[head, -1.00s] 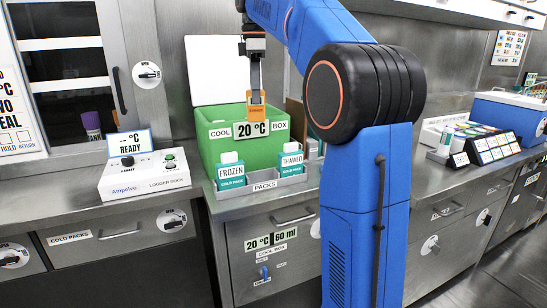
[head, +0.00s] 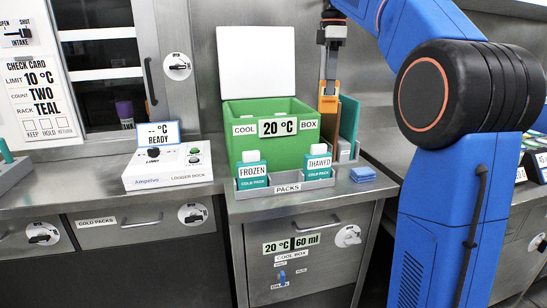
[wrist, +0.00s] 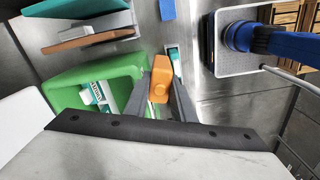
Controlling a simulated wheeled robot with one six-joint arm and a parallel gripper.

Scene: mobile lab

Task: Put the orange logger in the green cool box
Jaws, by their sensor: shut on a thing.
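My gripper (head: 330,90) is shut on the orange logger (head: 328,103), which hangs upright between the fingers. The logger also shows in the wrist view (wrist: 160,78). The green cool box (head: 240,145) stands on the steel counter with its white lid (head: 258,62) up and a 20 °C label on its front. In the head view the logger is at the box's right end, in front of upright teal and brown boards (head: 348,118). In the wrist view the green box (wrist: 65,92) lies left of the logger. The box's floor is hidden in the head view.
A tray marked PACKS (head: 290,186) in front of the box holds a FROZEN pack (head: 252,170) and a THAWED pack (head: 318,163). The logger dock (head: 168,168) reads READY on the left. A small blue pad (head: 363,174) lies right of the tray. Bare counter (head: 215,205) separates dock and tray.

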